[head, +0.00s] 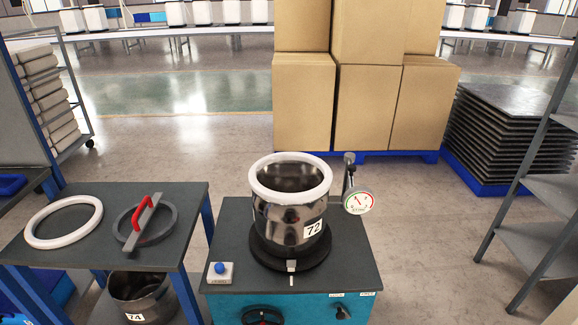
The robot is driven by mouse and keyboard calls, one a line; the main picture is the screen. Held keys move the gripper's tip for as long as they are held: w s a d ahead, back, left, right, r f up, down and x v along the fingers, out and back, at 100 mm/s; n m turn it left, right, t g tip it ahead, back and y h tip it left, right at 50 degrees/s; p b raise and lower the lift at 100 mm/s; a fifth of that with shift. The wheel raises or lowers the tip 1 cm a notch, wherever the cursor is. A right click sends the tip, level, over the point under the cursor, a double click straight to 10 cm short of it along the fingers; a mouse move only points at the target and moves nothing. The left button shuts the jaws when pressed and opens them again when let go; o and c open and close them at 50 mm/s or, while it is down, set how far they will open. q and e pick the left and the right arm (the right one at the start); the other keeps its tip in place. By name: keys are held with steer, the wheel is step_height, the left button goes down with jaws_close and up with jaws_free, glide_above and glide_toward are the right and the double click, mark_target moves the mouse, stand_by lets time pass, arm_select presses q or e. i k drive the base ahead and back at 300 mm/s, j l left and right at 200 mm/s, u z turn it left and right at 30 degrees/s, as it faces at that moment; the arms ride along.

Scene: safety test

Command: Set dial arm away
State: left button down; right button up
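The dial arm (349,172) is a thin dark upright with a knob on top, just right of the pot. A round white dial (358,202) with red and green marks hangs at its lower end, facing me. The steel pot (283,215) has a white ring (290,160) on its rim and a label reading 72. It stands upright on a dark round base (290,257) on the teal-sided station (240,280). The dial sits to the right of the pot; I cannot tell whether the arm touches it. Neither gripper is in view.
A blue button box (220,271) sits at the station's left. The side table (50,200) holds a white ring (64,222) and a lid with a red handle (143,219); pot 74 (142,292) is below. Cartons (365,100) stand behind, a rack (540,215) at right.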

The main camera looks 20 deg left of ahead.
mark_target(359, 200)
steer(key=i+u, duration=0.1)
steer(key=u, duration=0.75)
steer(key=i+l+u, duration=0.45)
steer(key=l, duration=0.2)
steer(key=i+l+u, duration=0.25)
steer(key=l, duration=0.15)
steer(key=i+l, duration=0.1)
steer(key=l, duration=0.15)
steer(key=i+l, duration=0.15)
steer(key=l, duration=0.15)
